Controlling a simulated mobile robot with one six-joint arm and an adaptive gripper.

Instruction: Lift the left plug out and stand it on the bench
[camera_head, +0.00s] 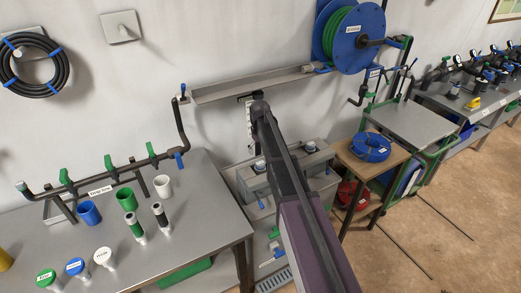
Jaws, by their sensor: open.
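My arm crosses the middle of the view from the bottom edge up towards the wall. My gripper (259,104) is at its far end, small and dark, in front of the wall below the grey trough; it is open and nothing shows in it. The bench (190,240) is at the left, apart from my gripper.
The bench holds a blue cup (88,212), a green cup (126,198), a white cup (162,187), two dark banded cylinders (160,215) and several capped fittings. A pipe with green valves (65,177) runs behind. The bench's front right part is clear. A hose reel (348,35) hangs above.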

